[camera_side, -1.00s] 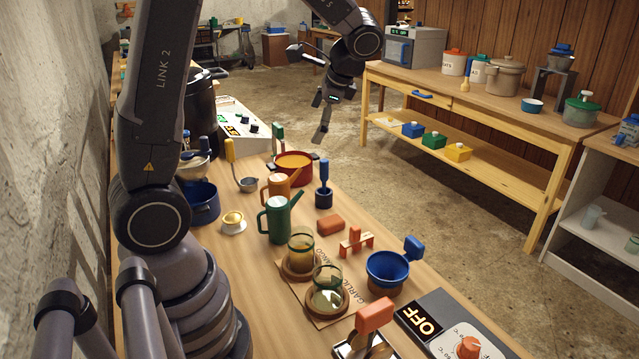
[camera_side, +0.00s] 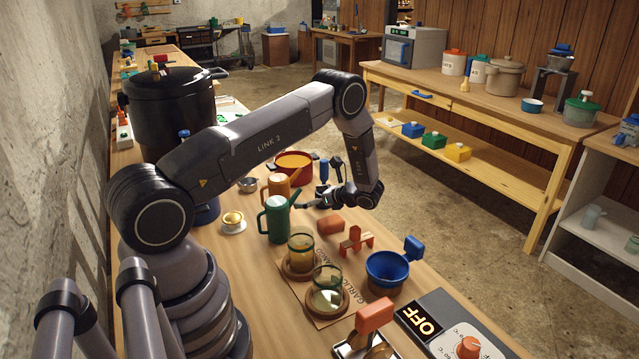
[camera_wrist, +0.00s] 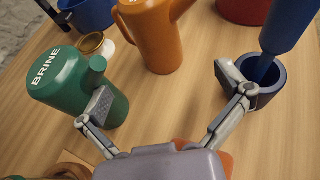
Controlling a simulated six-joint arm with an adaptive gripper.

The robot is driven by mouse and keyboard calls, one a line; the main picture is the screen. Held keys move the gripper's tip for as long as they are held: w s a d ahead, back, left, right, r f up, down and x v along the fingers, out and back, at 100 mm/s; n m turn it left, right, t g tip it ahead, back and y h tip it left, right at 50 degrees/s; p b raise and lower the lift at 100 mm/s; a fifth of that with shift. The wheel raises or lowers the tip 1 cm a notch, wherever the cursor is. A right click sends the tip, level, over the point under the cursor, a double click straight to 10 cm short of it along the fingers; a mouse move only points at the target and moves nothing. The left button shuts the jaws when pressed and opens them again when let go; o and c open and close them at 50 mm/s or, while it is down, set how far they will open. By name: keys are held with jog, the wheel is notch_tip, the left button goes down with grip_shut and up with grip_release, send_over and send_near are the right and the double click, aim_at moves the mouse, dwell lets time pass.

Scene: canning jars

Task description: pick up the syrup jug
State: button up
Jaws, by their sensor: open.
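A green jug (camera_side: 277,222) stands upright on the table; in the wrist view its lid reads BRINE (camera_wrist: 72,85). An orange jug (camera_side: 276,187) stands just behind it; it also shows at the top of the wrist view (camera_wrist: 152,38). No label is readable on the orange jug, so its contents are not shown. My gripper (camera_wrist: 163,90) is open and empty, low over the table, to the right of both jugs in the side view. In the wrist view its left finger overlaps the green jug's spout side; contact cannot be told. The orange jug lies ahead, between the finger directions.
A dark blue cup with a blue-handled tool (camera_wrist: 264,85) stands close by the right finger. A red pot (camera_side: 294,163) is behind the orange jug. An orange block (camera_side: 330,224), glass jars (camera_side: 301,250) and a blue funnel (camera_side: 387,268) stand nearer the front.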

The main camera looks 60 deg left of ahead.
aim_at(287, 198)
jog(key=x, duration=0.9)
jog(key=shift+s+f, duration=0.3)
jog(key=shift+c, duration=0.3)
jog(key=c, duration=1.3)
jog(key=shift+r, duration=0.15)
